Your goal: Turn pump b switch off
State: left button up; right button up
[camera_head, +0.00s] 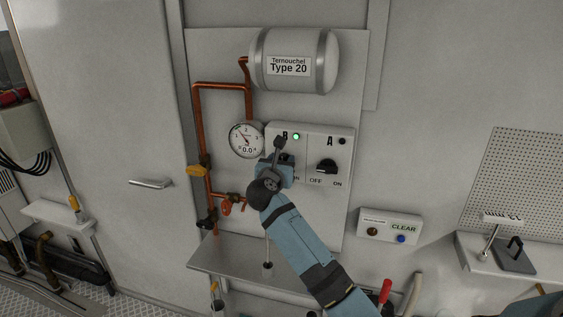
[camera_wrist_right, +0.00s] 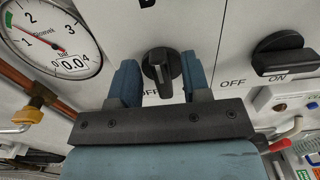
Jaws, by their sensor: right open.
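The pump B switch is a black rotary knob (camera_wrist_right: 160,65) on the white control box (camera_head: 345,150). In the right wrist view its grip stands nearly upright, with part of an OFF label showing below it. My right gripper (camera_head: 281,165) is open at the box. Its two blue fingers stand on either side of the knob in the wrist view, with gaps showing. In the head view the gripper mostly hides this knob. The lamp (camera_head: 296,136) beside the letter B glows green. My left gripper is not in view.
The pump A knob (camera_head: 327,166) is close on the right, with a dark lamp (camera_head: 342,141) above. A pressure gauge (camera_head: 246,139) reading 0.0 and copper pipes (camera_head: 198,130) are on the left. A metal shelf (camera_head: 225,258) and a CLEAR button box (camera_head: 391,226) are lower down.

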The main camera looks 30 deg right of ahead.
grip_shut()
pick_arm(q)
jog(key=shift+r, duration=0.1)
